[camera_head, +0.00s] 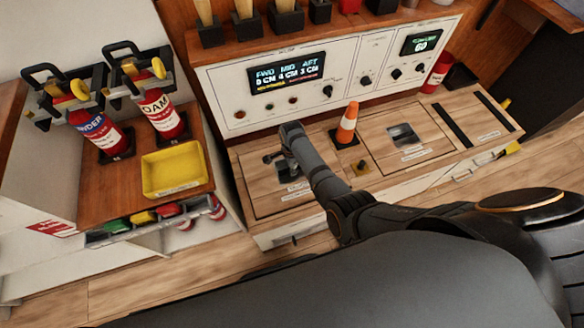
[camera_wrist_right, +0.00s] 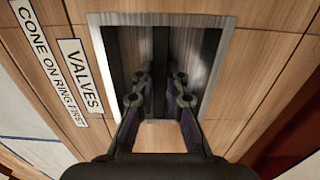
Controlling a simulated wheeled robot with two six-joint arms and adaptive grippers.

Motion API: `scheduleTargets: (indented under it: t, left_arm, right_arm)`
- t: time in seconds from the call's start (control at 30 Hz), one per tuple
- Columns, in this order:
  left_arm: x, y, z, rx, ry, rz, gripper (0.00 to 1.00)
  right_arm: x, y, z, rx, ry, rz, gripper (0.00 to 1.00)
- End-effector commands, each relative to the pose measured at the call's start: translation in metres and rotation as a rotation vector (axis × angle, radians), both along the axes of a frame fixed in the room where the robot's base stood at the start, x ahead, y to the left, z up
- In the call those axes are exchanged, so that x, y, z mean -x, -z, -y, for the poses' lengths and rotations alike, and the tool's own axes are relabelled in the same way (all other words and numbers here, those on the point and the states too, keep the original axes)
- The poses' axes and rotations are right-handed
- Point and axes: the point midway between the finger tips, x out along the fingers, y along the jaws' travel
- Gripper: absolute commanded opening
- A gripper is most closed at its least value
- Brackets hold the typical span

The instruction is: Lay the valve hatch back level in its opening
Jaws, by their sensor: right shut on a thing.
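The valve hatch (camera_head: 258,203) is a wooden panel in the left part of the bench top, with a sunken metal handle cup. In the right wrist view its wood (camera_wrist_right: 265,62) surrounds the cup, beside the labels "VALVES" (camera_wrist_right: 80,76) and "CONE ON RING FIRST". In the head view it looks about flush with the bench; I cannot tell whether it is exactly level. My right gripper (camera_head: 279,160) is over the cup. In the wrist view its fingers (camera_wrist_right: 160,92) reach into it, shut on the dark grip bar (camera_wrist_right: 160,65). My left gripper is not in view.
Another hatch (camera_head: 378,132) lies further right. A control panel (camera_head: 225,85) rises behind. A yellow tray (camera_head: 176,170) and two extinguishers stand left.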

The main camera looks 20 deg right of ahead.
Motion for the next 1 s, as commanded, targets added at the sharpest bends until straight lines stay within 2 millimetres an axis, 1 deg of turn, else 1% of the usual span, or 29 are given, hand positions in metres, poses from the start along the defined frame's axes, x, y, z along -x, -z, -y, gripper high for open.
scheduleTargets:
  t: [0.03,0.43,0.47,0.6,0.63,0.9,1.0]
  left_arm:
    - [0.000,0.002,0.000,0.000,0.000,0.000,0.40]
    - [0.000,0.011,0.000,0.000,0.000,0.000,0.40]
    - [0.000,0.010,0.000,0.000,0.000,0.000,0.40]
    - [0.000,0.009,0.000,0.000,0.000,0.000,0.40]
    - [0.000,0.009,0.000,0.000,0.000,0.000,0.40]
    - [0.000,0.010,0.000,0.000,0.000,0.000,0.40]
    - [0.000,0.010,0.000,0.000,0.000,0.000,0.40]
  right_arm:
    - [-0.002,0.001,0.000,0.000,0.000,0.005,0.00]
    - [-0.002,0.012,0.000,0.000,0.000,0.004,0.00]
    - [-0.002,0.011,0.000,0.000,0.000,0.005,0.16]
    - [-0.001,0.011,0.000,0.000,0.000,0.003,0.35]
    - [-0.001,0.011,0.000,0.000,0.000,0.003,0.39]
    - [0.002,0.014,0.000,0.000,0.000,-0.004,0.39]
    - [0.001,0.009,0.000,0.000,0.000,-0.002,0.39]
